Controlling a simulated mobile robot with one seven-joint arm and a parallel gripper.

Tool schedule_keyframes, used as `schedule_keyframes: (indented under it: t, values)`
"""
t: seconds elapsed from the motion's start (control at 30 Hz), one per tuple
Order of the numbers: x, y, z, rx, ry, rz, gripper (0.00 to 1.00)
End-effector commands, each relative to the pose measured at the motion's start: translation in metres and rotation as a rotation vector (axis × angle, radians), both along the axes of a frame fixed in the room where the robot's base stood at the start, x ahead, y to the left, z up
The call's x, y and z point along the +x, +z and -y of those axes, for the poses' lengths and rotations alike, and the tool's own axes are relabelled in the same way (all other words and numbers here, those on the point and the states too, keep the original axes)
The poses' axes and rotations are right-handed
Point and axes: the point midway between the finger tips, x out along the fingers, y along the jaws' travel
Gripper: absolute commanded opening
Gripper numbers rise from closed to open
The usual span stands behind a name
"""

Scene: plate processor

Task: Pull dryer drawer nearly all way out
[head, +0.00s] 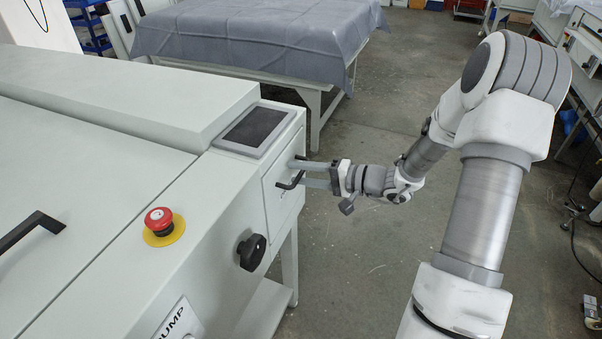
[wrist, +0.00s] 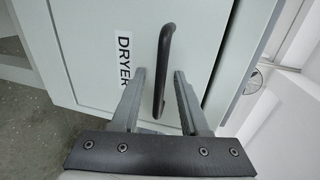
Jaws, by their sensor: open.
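The dryer drawer (head: 283,190) is a light grey front panel with a black bar handle (head: 292,181), at the near-right corner of the large machine. In the wrist view its front (wrist: 100,25) carries a "DRYER" label (wrist: 123,58), and the handle (wrist: 163,70) runs lengthwise between my fingers. The drawer looks shut, its front about flush with the cabinet. My gripper (head: 308,173) is open, with one finger on each side of the handle; it also shows in the wrist view (wrist: 158,85). I see gaps between the fingers and the handle.
A dark panel (head: 254,130) lies on the cabinet top above the drawer. A black knob (head: 251,252) and a red emergency button (head: 159,221) are on the machine nearby. A covered table (head: 255,35) stands behind. The floor (head: 345,240) in front of the drawer is clear.

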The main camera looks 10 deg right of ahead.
Motion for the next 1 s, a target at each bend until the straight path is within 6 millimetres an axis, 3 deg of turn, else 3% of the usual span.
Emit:
schedule_keyframes:
  t: [0.27,0.5,0.53,1.0]
  values:
    - [0.001,-0.0002,-0.0011,0.0,-0.001,0.0,0.45]
    - [0.0009,-0.0001,-0.0009,0.0,0.0,0.0,0.02]
    - [0.0009,-0.0001,-0.0009,0.0,0.0,0.0,0.0]
    - [0.0009,-0.0001,-0.0009,0.0,0.0,0.0,0.0]
